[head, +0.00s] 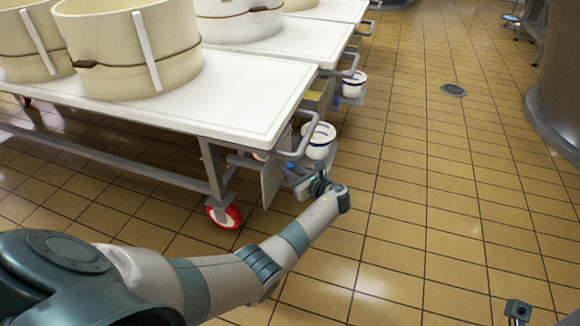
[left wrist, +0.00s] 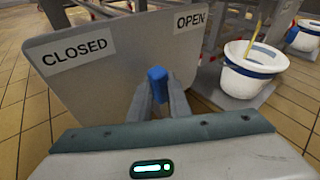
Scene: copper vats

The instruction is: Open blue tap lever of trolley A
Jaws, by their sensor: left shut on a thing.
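The trolley (head: 255,95) has a white top and a grey metal frame. The blue tap lever (left wrist: 157,76) shows in the left wrist view as a blue tip between the two fingers of my left gripper (left wrist: 160,98). Behind it is a grey plate (left wrist: 118,70) marked CLOSED on the left and OPEN on the right. The lever stands between the two labels; its exact angle is hard to tell. In the head view my left gripper (head: 303,178) is at the trolley's end, beside the small blue lever (head: 290,166). My left gripper is shut on the lever.
A white bucket with a blue band (left wrist: 253,68) stands right of the plate; it also shows in the head view (head: 319,140). Cream tubs (head: 130,50) stand on the trolley. A red-rimmed wheel (head: 224,215) is below. A dark teal part (head: 518,310) shows at lower right.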

